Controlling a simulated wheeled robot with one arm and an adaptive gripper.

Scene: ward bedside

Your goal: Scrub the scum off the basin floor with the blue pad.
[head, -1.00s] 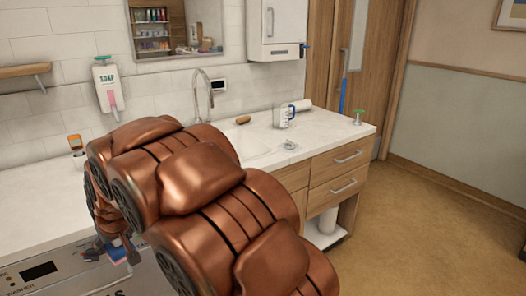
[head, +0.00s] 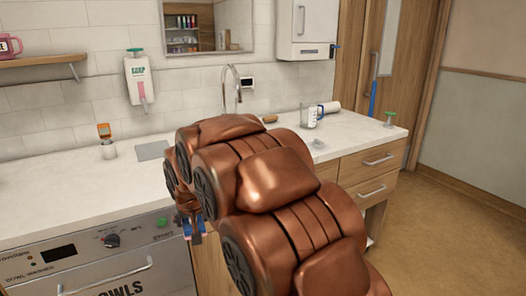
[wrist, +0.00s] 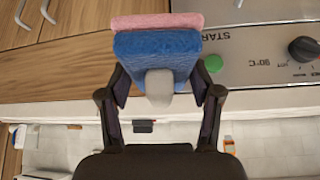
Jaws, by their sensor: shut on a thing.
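The blue pad (wrist: 157,55) shows in the wrist view with a pink layer (wrist: 157,22) along its far edge. My gripper (wrist: 160,88) is shut on the pad, with a grey grip piece in front of it between the fingers. In the head view my gripper (head: 193,232) hangs in front of the counter's front edge, near the bowl washer, and a bit of blue shows there. The basin is hidden behind my arm in the head view, below the tap (head: 238,85). Its floor and any scum cannot be seen.
The bowl washer (head: 100,255) sits under the white counter (head: 60,190). A soap dispenser (head: 139,80) hangs on the wall. An orange-topped bottle (head: 106,140) stands left.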

